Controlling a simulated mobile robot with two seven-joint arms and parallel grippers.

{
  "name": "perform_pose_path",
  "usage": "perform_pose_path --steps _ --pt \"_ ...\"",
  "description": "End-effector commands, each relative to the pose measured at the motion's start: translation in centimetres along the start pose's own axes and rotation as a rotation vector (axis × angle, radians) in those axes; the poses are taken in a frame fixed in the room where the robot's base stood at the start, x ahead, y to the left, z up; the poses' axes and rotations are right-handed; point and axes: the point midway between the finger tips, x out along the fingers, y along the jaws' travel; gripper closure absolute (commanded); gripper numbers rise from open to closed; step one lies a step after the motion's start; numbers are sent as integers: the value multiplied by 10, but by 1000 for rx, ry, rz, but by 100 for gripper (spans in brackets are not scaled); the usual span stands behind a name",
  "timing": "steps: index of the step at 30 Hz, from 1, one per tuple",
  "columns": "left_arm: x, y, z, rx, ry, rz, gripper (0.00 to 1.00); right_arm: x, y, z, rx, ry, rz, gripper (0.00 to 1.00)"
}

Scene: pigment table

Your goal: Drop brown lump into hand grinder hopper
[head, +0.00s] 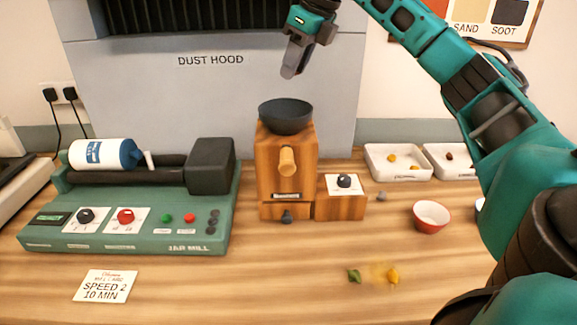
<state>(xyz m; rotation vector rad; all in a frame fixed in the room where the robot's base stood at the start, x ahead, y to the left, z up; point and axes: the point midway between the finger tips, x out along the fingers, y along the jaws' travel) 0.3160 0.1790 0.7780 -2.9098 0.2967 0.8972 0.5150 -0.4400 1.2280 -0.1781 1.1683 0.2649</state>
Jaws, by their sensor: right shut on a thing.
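The hand grinder (287,175) is a wooden block with a dark, wide hopper (286,117) on top. My right gripper (289,72) hangs above the hopper, clear of its rim, with fingers pointing down. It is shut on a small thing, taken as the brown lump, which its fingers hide. The hopper's inside looks dark, and I see no lump in it. My left gripper is not in view.
A green jar mill (130,215) with a white bottle (103,154) stands left. White trays (398,175) with lumps, a red bowl (431,217) and my right arm are at right. The dust hood (210,80) stands behind.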

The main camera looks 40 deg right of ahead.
Motion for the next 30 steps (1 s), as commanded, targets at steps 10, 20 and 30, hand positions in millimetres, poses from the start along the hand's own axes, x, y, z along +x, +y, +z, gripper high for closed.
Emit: perform_pose_path --steps 10,20,30 --pt "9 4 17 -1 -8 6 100 36 0 -15 -2 1 1 98" --pt "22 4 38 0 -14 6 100 54 1 -23 -2 0 1 98" --pt "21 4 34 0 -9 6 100 53 1 -22 -2 0 1 57"
